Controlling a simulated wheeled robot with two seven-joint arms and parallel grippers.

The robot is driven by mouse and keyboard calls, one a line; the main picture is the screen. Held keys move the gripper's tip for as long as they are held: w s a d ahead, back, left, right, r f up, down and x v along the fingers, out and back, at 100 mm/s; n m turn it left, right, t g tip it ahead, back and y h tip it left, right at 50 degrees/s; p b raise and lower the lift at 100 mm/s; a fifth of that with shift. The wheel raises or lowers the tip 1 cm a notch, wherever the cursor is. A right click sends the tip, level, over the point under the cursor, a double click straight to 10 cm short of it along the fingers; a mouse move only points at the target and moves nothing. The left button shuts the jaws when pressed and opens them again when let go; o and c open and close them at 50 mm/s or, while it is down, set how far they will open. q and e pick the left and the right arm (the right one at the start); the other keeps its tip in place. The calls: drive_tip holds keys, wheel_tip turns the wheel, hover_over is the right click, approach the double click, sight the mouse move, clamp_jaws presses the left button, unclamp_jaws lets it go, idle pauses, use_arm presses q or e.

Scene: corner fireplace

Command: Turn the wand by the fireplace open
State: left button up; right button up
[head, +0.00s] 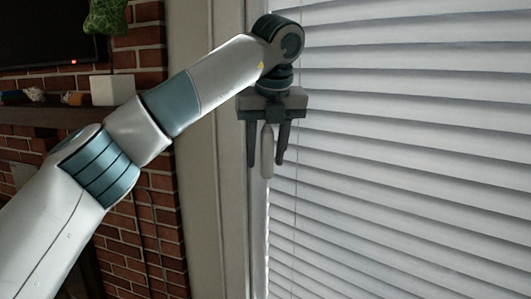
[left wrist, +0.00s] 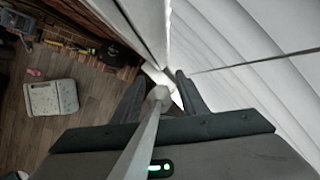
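The wand (head: 267,152) is a thin, pale grey rod hanging upright at the left edge of the white window blind (head: 400,150). My left gripper (head: 266,163) points down at the wand, with one finger on each side of it. The fingers are apart, and a gap shows between them and the wand. In the left wrist view the wand (left wrist: 144,133) runs across the gripper body, and its thicker end lies between the two open fingers. Contact with the wand cannot be told. The blind's slats are tilted, with narrow light lines between them. My right gripper is not in view.
A pale window frame (head: 211,200) stands left of the blind. Further left is a brick wall (head: 160,220) with a dark mantel shelf (head: 40,115) bearing a white box (head: 112,90). A thin cord (head: 294,230) hangs before the slats. A whitish box-like object (left wrist: 50,96) rests on the wooden floor.

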use_arm(q)
drive_tip(key=shift+w+f, duration=0.1)
drive_tip(key=shift+f, duration=0.35)
clamp_jaws()
